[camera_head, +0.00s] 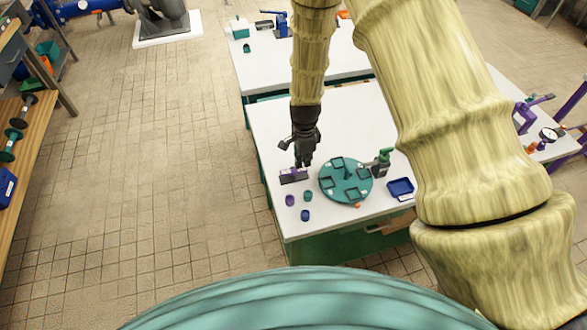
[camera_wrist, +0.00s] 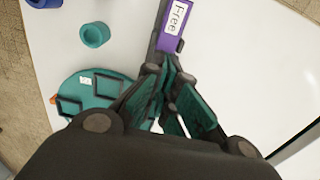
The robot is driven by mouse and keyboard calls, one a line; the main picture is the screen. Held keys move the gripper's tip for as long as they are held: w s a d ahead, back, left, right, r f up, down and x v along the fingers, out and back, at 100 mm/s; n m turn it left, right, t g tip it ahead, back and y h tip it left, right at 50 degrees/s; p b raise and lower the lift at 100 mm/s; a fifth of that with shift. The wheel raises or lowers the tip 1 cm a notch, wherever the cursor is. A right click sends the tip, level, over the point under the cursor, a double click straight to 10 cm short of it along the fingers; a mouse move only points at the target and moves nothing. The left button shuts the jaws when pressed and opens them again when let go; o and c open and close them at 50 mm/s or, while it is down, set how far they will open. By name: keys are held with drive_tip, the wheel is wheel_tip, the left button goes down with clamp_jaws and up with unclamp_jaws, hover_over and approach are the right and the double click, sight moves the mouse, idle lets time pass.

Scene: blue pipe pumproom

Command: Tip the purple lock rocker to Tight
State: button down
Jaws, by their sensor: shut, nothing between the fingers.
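The purple lock rocker (camera_head: 291,178) sits on a dark base at the left part of the near white table. In the wrist view the rocker (camera_wrist: 173,27) shows its purple end with a white "Free" label. The word "Tight" is not visible; the rocker's other end is hidden behind my fingers. My gripper (camera_head: 304,163) points down at the rocker in the head view. In the wrist view my gripper (camera_wrist: 172,72) is shut and empty, its fingertips overlapping the rocker's near part. I cannot tell whether they touch it, nor which way it is tipped.
A teal round turntable (camera_head: 346,181) with dark square frames stands right of the rocker. A green-topped device (camera_head: 382,160) and a blue tray (camera_head: 401,188) lie further right. Small purple (camera_head: 290,200), teal (camera_head: 308,196) and blue (camera_head: 305,215) cups stand near the front left edge.

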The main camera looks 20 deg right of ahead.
sight(303, 169)
wheel_tip(303, 169, up, 7)
drive_tip(key=p, duration=0.4)
idle(0.4)
drive_tip(key=shift+f, duration=0.1)
idle(0.4)
